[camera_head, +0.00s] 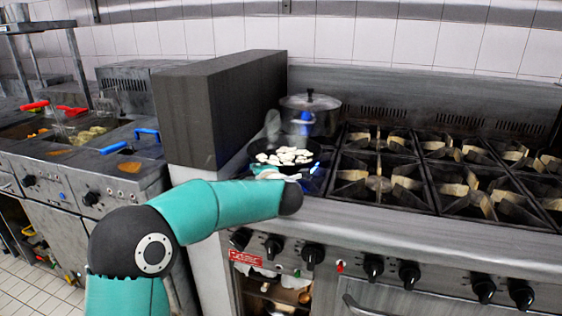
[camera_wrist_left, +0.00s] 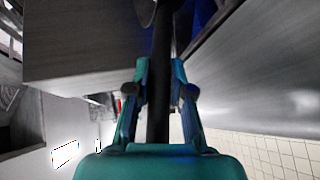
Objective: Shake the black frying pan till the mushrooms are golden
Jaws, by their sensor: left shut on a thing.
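The black frying pan (camera_head: 311,150) is over the front-left burner of the range, where a blue flame shows. Pale, whitish mushroom slices (camera_head: 284,157) lie spread in it. In the left wrist view the black handle (camera_wrist_left: 160,75) runs between the two fingers of my left gripper (camera_wrist_left: 159,95), which is shut on it. In the head view my teal left arm hides most of that gripper and the handle. I cannot tell whether the pan touches the grate. My right gripper is in neither view.
A lidded steel pot (camera_head: 311,113) stands right behind the pan. A tall dark block (camera_head: 222,108) rises close on the left. Empty burners (camera_head: 378,183) lie to the right. Fryers with red- and blue-handled baskets stand at far left.

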